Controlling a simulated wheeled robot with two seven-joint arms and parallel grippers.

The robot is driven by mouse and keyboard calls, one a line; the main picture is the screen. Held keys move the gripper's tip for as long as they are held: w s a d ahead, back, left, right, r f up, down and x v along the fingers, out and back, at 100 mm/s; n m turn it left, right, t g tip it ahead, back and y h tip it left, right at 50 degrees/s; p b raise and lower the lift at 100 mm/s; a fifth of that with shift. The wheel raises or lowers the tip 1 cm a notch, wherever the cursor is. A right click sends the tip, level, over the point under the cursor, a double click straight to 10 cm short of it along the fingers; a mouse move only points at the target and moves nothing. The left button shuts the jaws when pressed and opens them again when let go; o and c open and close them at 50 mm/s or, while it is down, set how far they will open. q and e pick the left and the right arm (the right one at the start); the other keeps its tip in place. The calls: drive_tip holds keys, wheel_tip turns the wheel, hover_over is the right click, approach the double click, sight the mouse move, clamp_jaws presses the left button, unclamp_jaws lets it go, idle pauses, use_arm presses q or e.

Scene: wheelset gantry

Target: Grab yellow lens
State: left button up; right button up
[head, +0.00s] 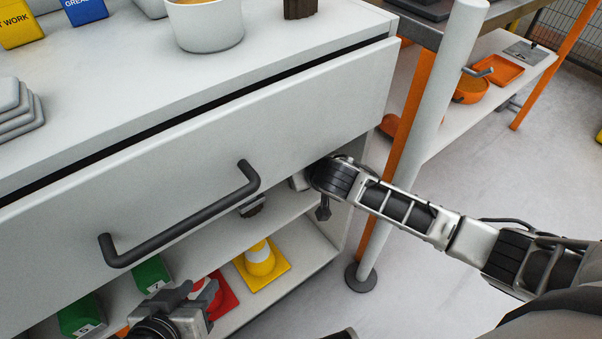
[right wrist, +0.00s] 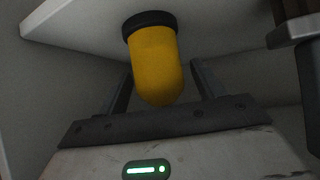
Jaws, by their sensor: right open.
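The yellow lens (right wrist: 154,62), a rounded yellow body with a black collar, shows in the right wrist view. My right gripper (right wrist: 160,78) is open, with one finger on each side of the lens and visible gaps between. I cannot tell how deep the lens sits between the fingers. In the head view my right arm reaches in under the drawer, and its gripper and the lens are hidden there. My left gripper (head: 182,300) is at the bottom of the head view, in front of the lower shelf; its jaw opening is unclear.
The drawer front (head: 300,110) with its black handle (head: 180,222) overhangs the shelves. A yellow cone (head: 260,260), a red item (head: 224,297) and green numbered blocks (head: 152,273) are on the lower shelf. A white post (head: 415,140) stands close behind my right arm.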

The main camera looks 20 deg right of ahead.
drive_tip(key=c, duration=1.1)
drive_tip(key=shift+r, duration=0.1)
